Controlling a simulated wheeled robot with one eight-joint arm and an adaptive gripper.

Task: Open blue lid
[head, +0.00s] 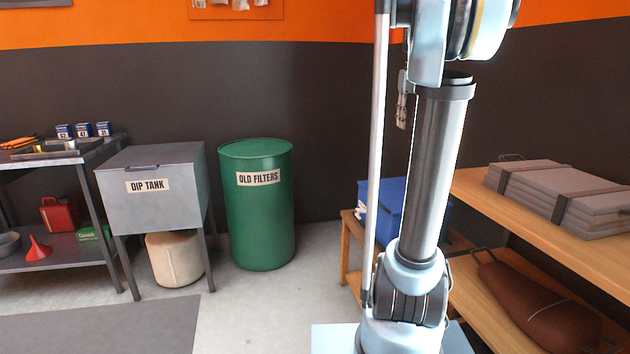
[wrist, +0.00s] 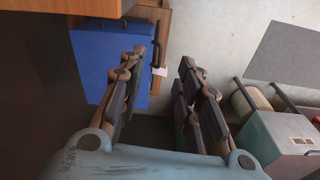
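A blue box or chest (head: 393,200) stands on a low wooden stand at the right of the head view, partly hidden behind my arm. In the wrist view its flat blue face (wrist: 92,60) fills the upper left, with a dark bar and a small white tag at its right edge. I cannot clearly make out the seam between lid and body. My gripper (wrist: 163,62) is open and empty, with its two fingers apart. Its left finger overlaps the blue face in the picture, and no contact is visible. My gripper is out of the head view.
A wooden bench (head: 540,217) with grey folded pads (head: 560,197) and a brown bag (head: 535,305) stands right. A green drum (head: 262,215), a grey dip tank (head: 150,210) and a metal table (head: 105,150) stand left. The floor (head: 270,310) between is clear.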

